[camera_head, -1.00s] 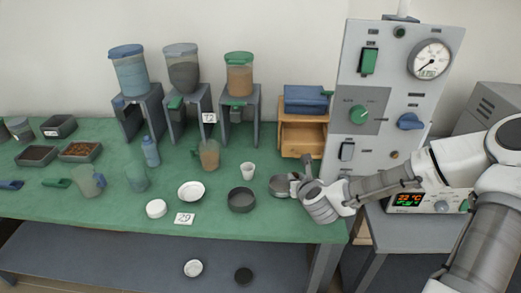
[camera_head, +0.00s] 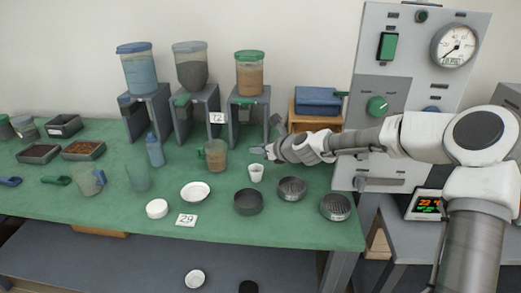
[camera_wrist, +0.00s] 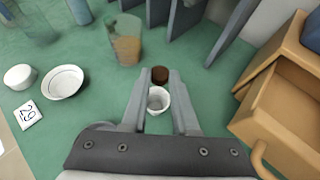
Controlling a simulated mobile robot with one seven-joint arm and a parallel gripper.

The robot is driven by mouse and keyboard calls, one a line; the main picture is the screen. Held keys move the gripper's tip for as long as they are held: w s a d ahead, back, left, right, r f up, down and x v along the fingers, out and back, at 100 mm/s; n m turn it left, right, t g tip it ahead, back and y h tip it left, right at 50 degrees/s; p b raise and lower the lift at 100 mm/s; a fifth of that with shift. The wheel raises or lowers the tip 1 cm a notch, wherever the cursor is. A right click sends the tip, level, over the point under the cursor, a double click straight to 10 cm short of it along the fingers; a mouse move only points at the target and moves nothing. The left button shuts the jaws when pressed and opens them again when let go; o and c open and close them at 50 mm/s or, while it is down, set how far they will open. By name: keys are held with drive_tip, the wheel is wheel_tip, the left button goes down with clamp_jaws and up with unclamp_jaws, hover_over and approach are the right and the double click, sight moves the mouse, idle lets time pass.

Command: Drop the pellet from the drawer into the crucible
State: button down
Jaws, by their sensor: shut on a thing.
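My gripper (camera_head: 268,150) is over the green table, above and slightly behind the small white crucible (camera_head: 256,173). In the wrist view, my gripper (camera_wrist: 158,74) is shut on a dark brown, round pellet (camera_wrist: 159,75), held between the fingertips. The white crucible (camera_wrist: 158,99) shows between the fingers, just below the pellet in the picture; the pellet is outside its visible opening there. The pellet cannot be made out in the head view. The wooden drawer box (camera_wrist: 288,95) stands at the right in the wrist view, its drawer open and its visible inside empty.
A brown-filled beaker (camera_head: 215,157) stands left of the crucible. A dark round dish (camera_head: 248,201) and two sieve-like dishes (camera_head: 291,189) are in front and to the right. Hopper stands (camera_head: 248,115) rise behind. A white dish (camera_head: 195,192) lies front left.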

drive_tip(key=shift+f+b, duration=1.65)
drive_tip(key=shift+f, duration=0.8)
drive_tip(key=c, duration=0.6)
unclamp_jaws()
drive_tip(key=shift+r, duration=0.15)
wheel_tip(320, 180, up, 6)
drive_tip(key=p, duration=0.4)
